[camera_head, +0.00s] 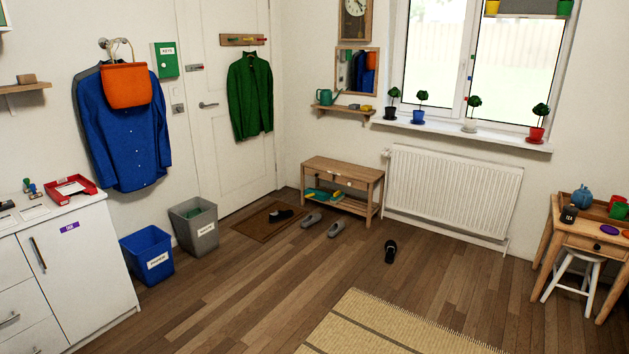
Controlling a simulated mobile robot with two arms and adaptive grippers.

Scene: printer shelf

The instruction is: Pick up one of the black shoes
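One black shoe (390,251) lies alone on the wooden floor in front of the radiator, right of the low bench. Another black shoe (281,215) lies on the brown doormat (262,228) by the door. It is small and dark in the view, so its exact shape is hard to tell. Neither of my grippers shows in the head view.
Two grey shoes (312,219) (336,229) lie on the floor before the wooden bench (352,174). Blue (146,255) and grey (194,224) bins stand left, by a white cabinet (82,264). A table (577,238) and stool (567,283) stand right. The middle floor is clear, with a straw mat (380,328) in front.

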